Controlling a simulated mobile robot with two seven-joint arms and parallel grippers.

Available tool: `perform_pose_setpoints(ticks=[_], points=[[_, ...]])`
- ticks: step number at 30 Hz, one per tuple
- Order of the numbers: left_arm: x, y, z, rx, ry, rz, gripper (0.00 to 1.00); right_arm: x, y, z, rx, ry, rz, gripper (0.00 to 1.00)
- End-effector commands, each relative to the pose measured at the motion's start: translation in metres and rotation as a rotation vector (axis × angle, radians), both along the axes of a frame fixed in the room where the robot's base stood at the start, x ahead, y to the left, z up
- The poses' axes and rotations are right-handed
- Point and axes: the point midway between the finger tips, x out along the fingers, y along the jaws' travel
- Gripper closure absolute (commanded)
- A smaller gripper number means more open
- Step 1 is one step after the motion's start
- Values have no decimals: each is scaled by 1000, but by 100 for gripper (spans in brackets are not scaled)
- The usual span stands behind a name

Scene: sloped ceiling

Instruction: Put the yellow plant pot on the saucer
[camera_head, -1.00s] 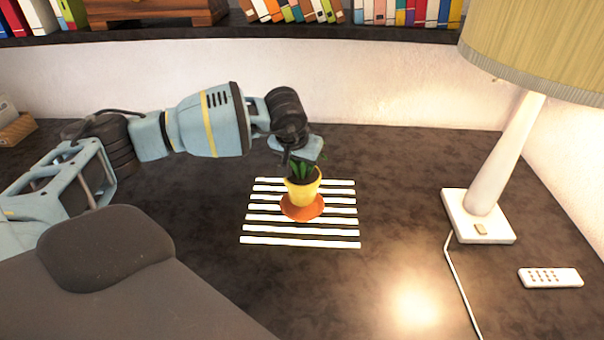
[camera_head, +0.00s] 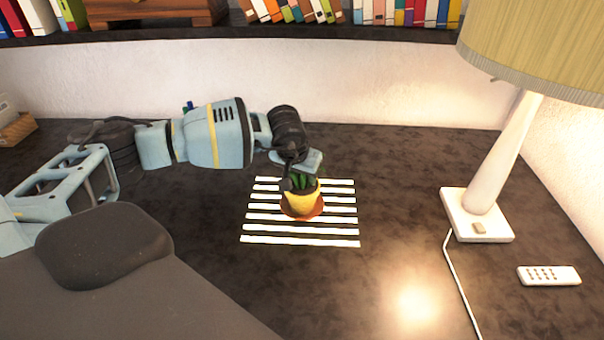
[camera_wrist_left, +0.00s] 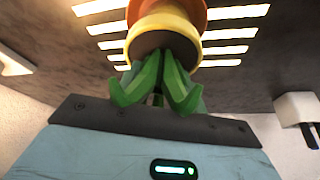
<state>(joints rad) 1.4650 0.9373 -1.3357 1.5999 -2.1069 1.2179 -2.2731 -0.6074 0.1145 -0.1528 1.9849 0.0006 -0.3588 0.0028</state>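The yellow plant pot (camera_head: 303,203), with dark soil and green leaves, is upright over the orange-red saucer (camera_head: 321,211). The pot's base appears to rest on the saucer, but the exact contact is hidden. My left gripper (camera_head: 301,178) is right above the pot, with a dark finger at its near left rim. The fingers seem shut on the pot, though their grip is mostly hidden. In the left wrist view, the pot (camera_wrist_left: 165,25) shows with its leaves close to the palm, and the saucer (camera_wrist_left: 222,13) lies beyond it. My right gripper is not in view.
The saucer lies on a white-striped mat (camera_head: 300,242) on the dark desk. A lamp (camera_head: 477,213) with a cord stands at right, beside a white remote (camera_head: 548,276). A bookshelf (camera_head: 400,32) runs along the back wall. The desk between mat and lamp is clear.

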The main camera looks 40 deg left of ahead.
Motion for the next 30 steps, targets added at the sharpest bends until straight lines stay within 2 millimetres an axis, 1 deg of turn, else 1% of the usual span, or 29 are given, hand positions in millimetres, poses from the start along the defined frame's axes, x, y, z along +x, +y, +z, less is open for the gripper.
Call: perform_pose_setpoints(ticks=[6,11,14,21,24,27,30], points=[[0,0,1,0,-1,0,59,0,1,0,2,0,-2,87],[-3,0,13,0,-3,1,59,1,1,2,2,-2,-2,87],[-9,-1,29,-1,-4,-1,59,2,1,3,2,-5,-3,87],[-28,-4,74,1,-4,-1,59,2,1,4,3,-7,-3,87],[-34,-5,89,0,-3,-1,59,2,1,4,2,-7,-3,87],[-39,-6,101,-1,-3,1,59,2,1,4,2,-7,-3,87],[-43,-7,109,0,-1,0,59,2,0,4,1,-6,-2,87]])
